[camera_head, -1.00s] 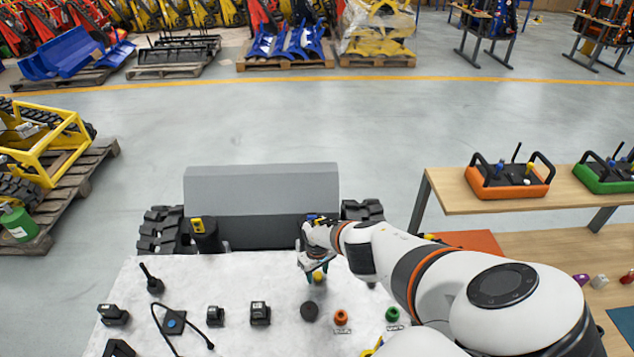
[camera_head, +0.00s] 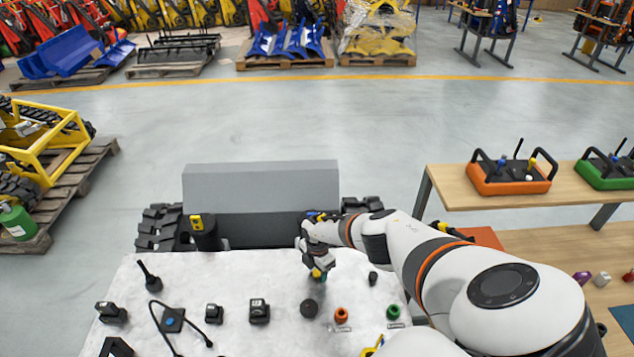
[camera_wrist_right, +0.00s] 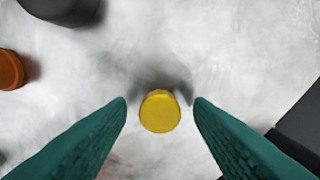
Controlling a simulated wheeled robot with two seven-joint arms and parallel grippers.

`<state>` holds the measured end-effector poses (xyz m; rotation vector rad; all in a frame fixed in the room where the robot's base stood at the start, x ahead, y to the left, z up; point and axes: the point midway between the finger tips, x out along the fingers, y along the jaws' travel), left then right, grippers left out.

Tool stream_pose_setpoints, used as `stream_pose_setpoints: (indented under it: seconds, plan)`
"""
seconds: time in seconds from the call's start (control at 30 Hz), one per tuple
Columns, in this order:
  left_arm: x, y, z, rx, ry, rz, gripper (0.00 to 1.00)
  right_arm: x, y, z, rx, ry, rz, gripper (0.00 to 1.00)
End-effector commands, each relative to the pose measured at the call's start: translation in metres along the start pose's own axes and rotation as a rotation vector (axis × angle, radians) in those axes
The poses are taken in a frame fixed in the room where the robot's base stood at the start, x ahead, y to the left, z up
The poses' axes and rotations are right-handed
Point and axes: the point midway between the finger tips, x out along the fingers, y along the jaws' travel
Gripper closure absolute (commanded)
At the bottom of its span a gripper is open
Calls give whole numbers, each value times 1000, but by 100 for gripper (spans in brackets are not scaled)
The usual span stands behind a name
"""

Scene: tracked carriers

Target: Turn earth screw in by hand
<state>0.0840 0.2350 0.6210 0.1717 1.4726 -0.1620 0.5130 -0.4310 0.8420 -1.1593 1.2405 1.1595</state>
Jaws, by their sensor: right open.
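A small round yellow screw head (camera_head: 316,273) stands on the pale top surface (camera_head: 240,279), partly hidden by my right gripper (camera_head: 321,275). In the right wrist view, the yellow screw head (camera_wrist_right: 160,112) lies between the two teal fingertips of the right gripper (camera_wrist_right: 160,101). The fingers are open, with a visible gap on each side of it. I cannot tell how deep the screw sits. My left gripper is not in view.
A dark round knob (camera_head: 309,308), an orange one (camera_head: 341,314) and a green one (camera_head: 393,312) stand nearby. Several black parts and a cable (camera_head: 157,324) lie to the left. A grey raised block (camera_head: 260,190) stands behind. A wooden bench (camera_head: 540,197) is on the right.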

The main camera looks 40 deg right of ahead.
Motion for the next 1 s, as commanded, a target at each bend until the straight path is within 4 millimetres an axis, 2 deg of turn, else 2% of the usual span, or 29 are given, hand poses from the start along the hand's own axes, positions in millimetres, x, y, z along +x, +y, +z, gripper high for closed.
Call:
stream_pose_setpoints:
  seconds: [0.17, 0.4, 0.53, 0.63, 1.0]
  plan:
    - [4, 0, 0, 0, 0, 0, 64, 1, 0, 0, -147, 1, 0, 53]
    - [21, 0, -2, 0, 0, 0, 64, 4, 0, -1, -682, 0, -1, 53]
    - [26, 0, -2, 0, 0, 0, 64, 2, 0, 0, -895, 1, -1, 53]
    - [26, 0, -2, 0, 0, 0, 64, 0, 0, 0, -944, 0, 0, 53]
    - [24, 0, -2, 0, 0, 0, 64, 1, 0, 0, -940, 0, 0, 53]
